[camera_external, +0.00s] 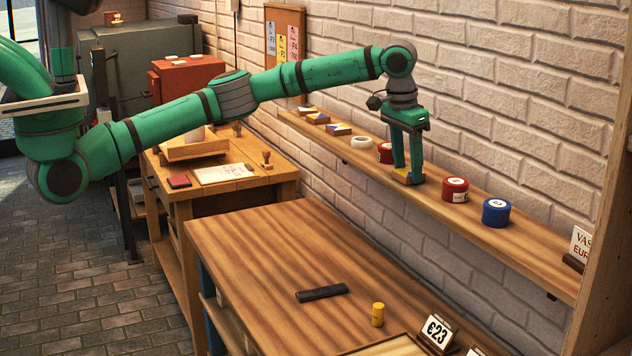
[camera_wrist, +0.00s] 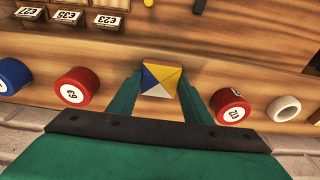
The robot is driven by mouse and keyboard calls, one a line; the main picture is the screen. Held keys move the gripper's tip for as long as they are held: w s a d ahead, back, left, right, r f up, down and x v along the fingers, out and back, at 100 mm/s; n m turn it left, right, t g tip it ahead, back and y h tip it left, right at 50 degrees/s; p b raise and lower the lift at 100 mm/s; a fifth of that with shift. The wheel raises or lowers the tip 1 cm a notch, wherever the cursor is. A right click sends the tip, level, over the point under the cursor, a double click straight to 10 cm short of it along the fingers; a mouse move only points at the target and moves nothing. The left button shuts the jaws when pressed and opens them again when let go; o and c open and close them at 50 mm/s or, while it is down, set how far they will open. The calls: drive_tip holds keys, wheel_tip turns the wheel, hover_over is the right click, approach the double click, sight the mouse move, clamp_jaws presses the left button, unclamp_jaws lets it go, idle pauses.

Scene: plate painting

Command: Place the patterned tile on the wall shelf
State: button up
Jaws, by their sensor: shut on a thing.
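The patterned tile (camera_wrist: 160,78) shows yellow, blue and white triangles in the wrist view. My gripper (camera_wrist: 158,84) is shut on it, with one green finger on each side. In the external view my gripper (camera_external: 408,178) points down at the wall shelf (camera_external: 520,250), and the tile (camera_external: 404,178) is between its fingertips at shelf height. I cannot tell whether the tile touches the shelf. The tile is between two red round tins, one partly hidden behind the fingers (camera_external: 385,152) and one to the right (camera_external: 455,189).
A blue tin (camera_external: 496,212) stands further right on the shelf. A white ring (camera_external: 362,142) and several small patterned tiles (camera_external: 338,129) lie to the left.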

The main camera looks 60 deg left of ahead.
sight(397, 173)
drive_tip(key=shift+f, duration=0.15)
drive_tip(key=o, duration=1.1)
drive_tip(key=r, duration=0.4)
drive_tip(key=s+r, duration=0.1)
drive_tip(key=r, duration=0.3)
drive_tip(key=s+r, duration=0.1)
drive_tip(key=r, duration=0.3)
drive_tip(key=shift+r, duration=0.1)
